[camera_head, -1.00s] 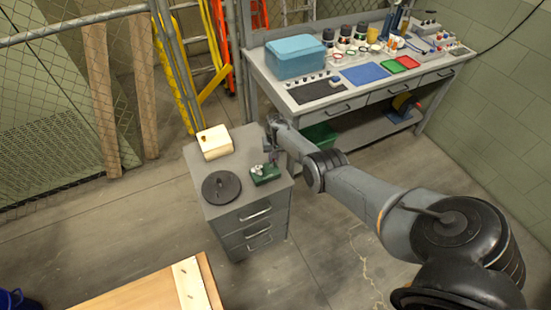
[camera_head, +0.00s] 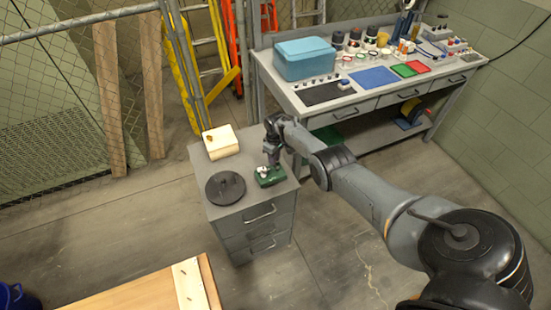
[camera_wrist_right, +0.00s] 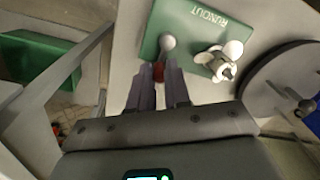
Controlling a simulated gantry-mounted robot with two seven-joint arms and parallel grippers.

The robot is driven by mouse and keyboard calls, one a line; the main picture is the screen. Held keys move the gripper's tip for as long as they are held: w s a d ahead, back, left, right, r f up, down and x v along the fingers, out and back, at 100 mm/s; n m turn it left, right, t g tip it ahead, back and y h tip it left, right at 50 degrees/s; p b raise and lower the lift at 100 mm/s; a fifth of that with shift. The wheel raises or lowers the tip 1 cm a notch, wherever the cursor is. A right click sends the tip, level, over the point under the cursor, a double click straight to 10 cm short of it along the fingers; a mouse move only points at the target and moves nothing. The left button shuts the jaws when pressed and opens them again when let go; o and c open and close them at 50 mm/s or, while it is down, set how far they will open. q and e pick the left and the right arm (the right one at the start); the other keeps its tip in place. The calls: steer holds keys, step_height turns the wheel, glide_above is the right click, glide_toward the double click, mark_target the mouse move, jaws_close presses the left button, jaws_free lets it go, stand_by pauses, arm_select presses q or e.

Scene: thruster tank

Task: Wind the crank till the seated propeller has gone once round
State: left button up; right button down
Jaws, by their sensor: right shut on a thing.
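A green block marked RUNOUT (camera_wrist_right: 205,22) stands on a grey drawer cabinet, and it also shows in the head view (camera_head: 270,181). A small whitish propeller (camera_wrist_right: 222,60) sits on it; in the head view it is a pale spot (camera_head: 262,171). My right gripper (camera_wrist_right: 159,80) points down at the block's edge in the head view (camera_head: 272,163). Its fingers are shut on a small red part (camera_wrist_right: 158,72), seemingly the crank's grip. A round grey knob (camera_wrist_right: 167,43) lies just beyond the fingertips. The rest of the crank is hidden. My left gripper is not in view.
A dark round disc (camera_head: 225,187) and a cream box (camera_head: 220,141) share the cabinet top (camera_head: 247,155) with the block. A workbench (camera_head: 300,107) with a blue case (camera_head: 304,59) stands behind right. A wooden table (camera_head: 145,292) is at the front left.

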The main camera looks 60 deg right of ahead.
steer(key=shift+a+n, duration=0.1)
steer(key=shift+n, duration=0.3)
steer(key=c, duration=1.1)
jaws_free()
steer(key=shift+r, duration=0.1)
steer(key=shift+d+r+p, duration=0.2)
steer(key=shift+r+p, duration=3)
steer(key=shift+r, duration=2.1)
